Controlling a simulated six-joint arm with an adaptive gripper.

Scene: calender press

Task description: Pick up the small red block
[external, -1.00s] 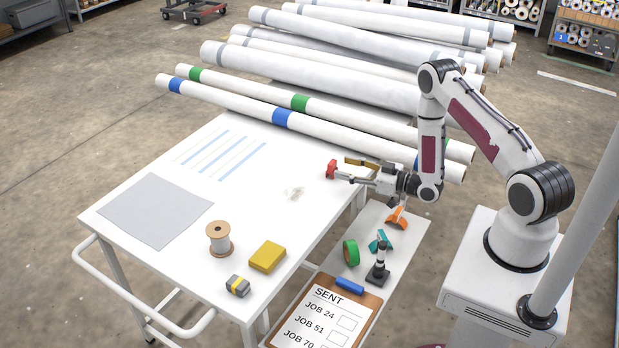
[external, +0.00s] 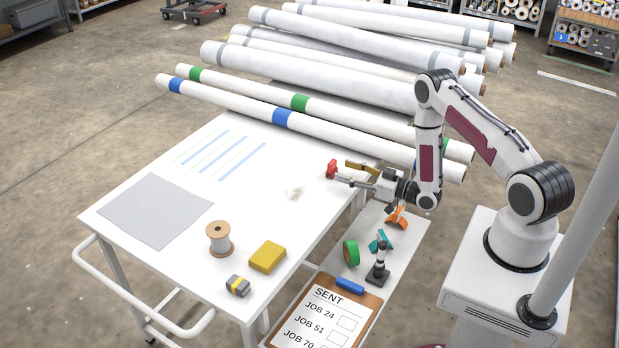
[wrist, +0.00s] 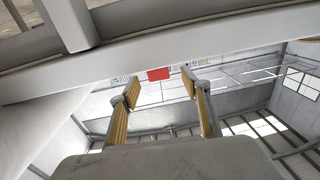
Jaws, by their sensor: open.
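The small red block (external: 331,169) is near the right edge of the white table, just left of my gripper's fingertips in the external view. In the wrist view the red block (wrist: 158,74) shows between the two fingertips and a little beyond them. My gripper (external: 344,172) points left, level, at the table's right side. Its two fingers are apart with nothing held between them; they also show in the wrist view (wrist: 160,80). I cannot tell whether a finger touches the block.
The table (external: 140,190) holds a grey sheet (external: 155,210), a spool (external: 219,239), a yellow block (external: 267,257) and a grey-yellow block (external: 237,286). Long white rolls (external: 330,75) lie behind. A lower shelf holds a clipboard (external: 325,315) and green tape (external: 351,252).

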